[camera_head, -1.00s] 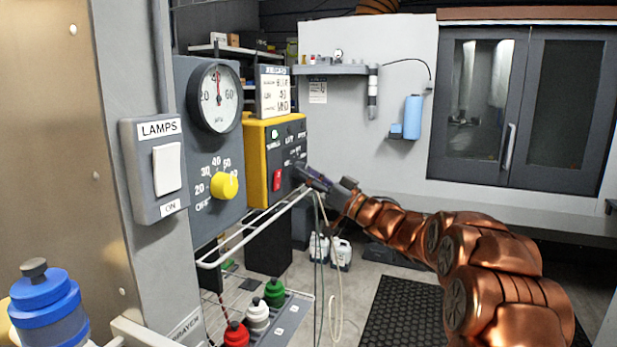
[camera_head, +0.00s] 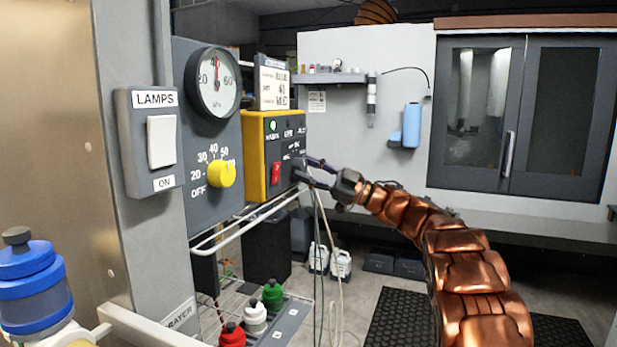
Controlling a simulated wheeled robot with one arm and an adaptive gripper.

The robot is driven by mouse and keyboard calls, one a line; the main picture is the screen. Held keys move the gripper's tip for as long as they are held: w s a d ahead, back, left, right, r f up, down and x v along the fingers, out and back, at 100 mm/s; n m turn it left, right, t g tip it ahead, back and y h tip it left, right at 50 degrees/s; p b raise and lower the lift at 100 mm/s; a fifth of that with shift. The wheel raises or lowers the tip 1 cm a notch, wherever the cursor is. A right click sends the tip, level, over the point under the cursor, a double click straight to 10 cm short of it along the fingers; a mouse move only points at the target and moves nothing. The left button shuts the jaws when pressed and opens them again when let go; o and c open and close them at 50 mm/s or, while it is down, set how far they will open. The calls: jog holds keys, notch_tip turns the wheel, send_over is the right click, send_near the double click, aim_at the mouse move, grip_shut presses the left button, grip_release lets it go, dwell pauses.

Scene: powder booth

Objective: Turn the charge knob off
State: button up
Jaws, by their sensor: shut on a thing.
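The yellow-sided control box (camera_head: 257,165) with a dark face is at centre left. Its face has a green lamp (camera_head: 273,127), a red switch (camera_head: 276,173) and small labels too fine to read surely. My gripper (camera_head: 299,172) comes from the right, with its fingertips at the right part of this face, shut on a dark knob there. The fingers mostly hide the knob, so its pointer cannot be read. I take it as the charge knob. A separate yellow knob (camera_head: 222,173) with an OFF-to-50 scale is on the grey panel to the left.
A LAMPS switch (camera_head: 162,141) and a pressure gauge (camera_head: 213,83) are left of the box. A white wire rail (camera_head: 245,222) runs below it, and hoses (camera_head: 318,235) hang under my gripper. Coloured bottles (camera_head: 255,317) stand lower down.

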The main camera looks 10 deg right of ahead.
jog(key=n+g, duration=0.2)
jog(key=n, duration=0.1)
jog(key=shift+w+d+n, duration=0.1)
jog(key=shift+n, duration=0.2)
jog(key=n+g+p, duration=0.1)
jog(key=n, duration=0.2)
jog(key=shift+r+n+g+p, duration=0.25)
jog(key=shift+n+g+p, duration=0.05)
jog(key=shift+g+p, duration=0.1)
jog(key=shift+n+g+h+p, duration=0.6)
jog(key=shift+n+p, duration=0.65)
jog(key=shift+n, duration=0.55)
jog(key=o, duration=1.1)
jog(key=shift+o, duration=0.2)
jog(key=shift+f+m+b, duration=0.15)
jog(key=shift+m+b, duration=0.15)
jog(key=shift+b, duration=0.1)
